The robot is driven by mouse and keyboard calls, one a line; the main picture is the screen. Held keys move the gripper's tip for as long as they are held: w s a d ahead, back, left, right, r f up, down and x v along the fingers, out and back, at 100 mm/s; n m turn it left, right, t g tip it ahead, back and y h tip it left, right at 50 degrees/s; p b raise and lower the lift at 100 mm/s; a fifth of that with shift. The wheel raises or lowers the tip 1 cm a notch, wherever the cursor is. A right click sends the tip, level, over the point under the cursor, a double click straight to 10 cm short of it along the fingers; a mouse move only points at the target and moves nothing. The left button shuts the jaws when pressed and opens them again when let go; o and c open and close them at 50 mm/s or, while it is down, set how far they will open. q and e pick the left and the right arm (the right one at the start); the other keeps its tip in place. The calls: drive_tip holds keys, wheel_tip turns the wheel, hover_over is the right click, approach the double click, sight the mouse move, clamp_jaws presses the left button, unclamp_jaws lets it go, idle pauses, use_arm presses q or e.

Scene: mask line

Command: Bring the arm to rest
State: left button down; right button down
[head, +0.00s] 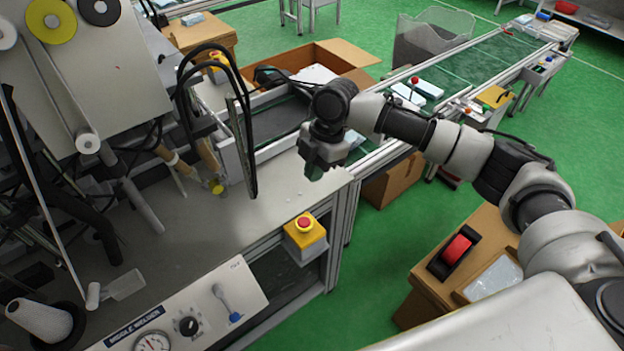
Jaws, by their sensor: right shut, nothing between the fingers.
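My right arm comes in from the right edge and reaches left across the picture. My right gripper (315,172) points down at its end, above the right corner of the grey machine table (215,235). Its dark fingers are shut with nothing seen between them, and the gripper appears apart from the table top. My left gripper is out of view.
The machine has a yellow emergency-stop box (305,240) on its front and hanging black cables (247,130). A green conveyor (480,65) runs behind my arm. Green floor (375,260) is clear between.

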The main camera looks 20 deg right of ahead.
idle(0.4)
drive_tip(key=s+a+f+m+t+y, duration=0.1)
drive_tip(key=s+a+f+m, duration=0.3)
drive_tip(key=s, duration=0.3)
drive_tip(key=s+a+f+m+t+y, duration=0.1)
drive_tip(key=s+a+f+m, duration=0.3)
drive_tip(key=s, duration=0.3)
drive_tip(key=s+d+f+m+t+h, duration=0.1)
drive_tip(key=s+d+m+t+h, duration=0.3)
drive_tip(key=s+d+m, duration=0.85)
wheel_tip(320, 180, down, 30)
drive_tip(key=s+g+b, duration=0.2)
drive_tip(key=s+g, duration=0.1)
drive_tip(key=s+d+f+g+h, duration=0.1)
drive_tip(key=s+d+f, duration=0.1)
drive_tip(key=s+f, duration=1.3)
drive_tip(key=shift+d+n+b, duration=0.3)
drive_tip(key=shift+n+b, duration=0.1)
drive_tip(key=shift+n, duration=0.05)
